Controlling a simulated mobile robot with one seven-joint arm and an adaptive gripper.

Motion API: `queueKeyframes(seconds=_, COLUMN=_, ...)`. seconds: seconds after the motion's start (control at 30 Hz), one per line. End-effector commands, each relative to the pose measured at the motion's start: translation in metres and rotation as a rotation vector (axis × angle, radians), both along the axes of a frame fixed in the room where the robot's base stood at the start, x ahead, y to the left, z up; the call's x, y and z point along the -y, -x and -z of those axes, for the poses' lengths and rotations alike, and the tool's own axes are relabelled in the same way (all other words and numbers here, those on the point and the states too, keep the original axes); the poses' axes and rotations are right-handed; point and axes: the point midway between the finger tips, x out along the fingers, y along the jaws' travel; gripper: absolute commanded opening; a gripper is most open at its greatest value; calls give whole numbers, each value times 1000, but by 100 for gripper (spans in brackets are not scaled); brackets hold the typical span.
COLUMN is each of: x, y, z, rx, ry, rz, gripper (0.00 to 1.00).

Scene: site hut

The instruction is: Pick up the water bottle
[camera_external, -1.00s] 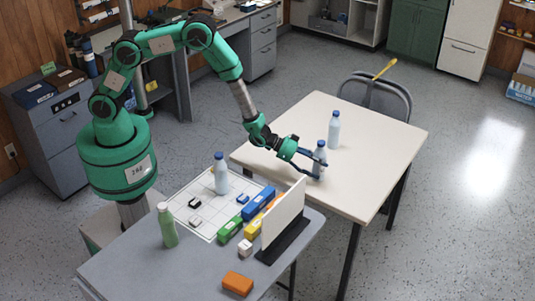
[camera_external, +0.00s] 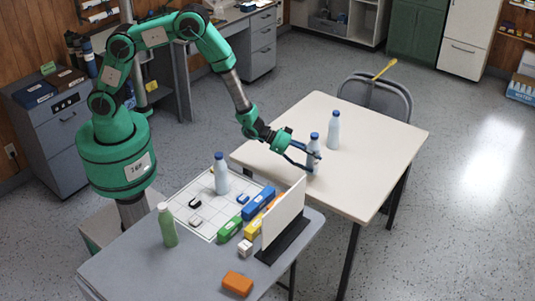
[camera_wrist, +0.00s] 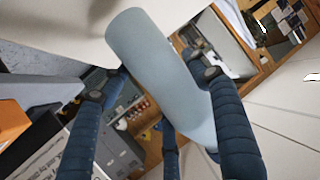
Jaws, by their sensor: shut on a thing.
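A pale blue-white bottle with a blue cap (camera_external: 313,160) is held upright at the left part of the white table (camera_external: 375,155). My gripper (camera_external: 303,152) is shut on it, with fingers around its sides. In the wrist view the bottle (camera_wrist: 160,70) runs slantwise between the dark blue fingers of my gripper (camera_wrist: 150,80). Whether its base clears the tabletop is hard to tell. A similar bottle (camera_external: 333,131) stands behind it on the same table. Another similar bottle (camera_external: 221,176) stands on the gridded board.
The grey table (camera_external: 130,268) in front holds a green bottle (camera_external: 167,226), several coloured blocks, an orange block (camera_external: 238,284) and an upright white panel (camera_external: 284,212). A chair (camera_external: 376,98) stands behind the white table. The white table's right side is clear.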

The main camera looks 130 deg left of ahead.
Motion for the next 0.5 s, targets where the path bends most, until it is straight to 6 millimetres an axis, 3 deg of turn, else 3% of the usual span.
queueKeyframes(seconds=0.5, x=50, y=89, z=-14, rx=4, ry=-2, rz=-2, gripper=18)
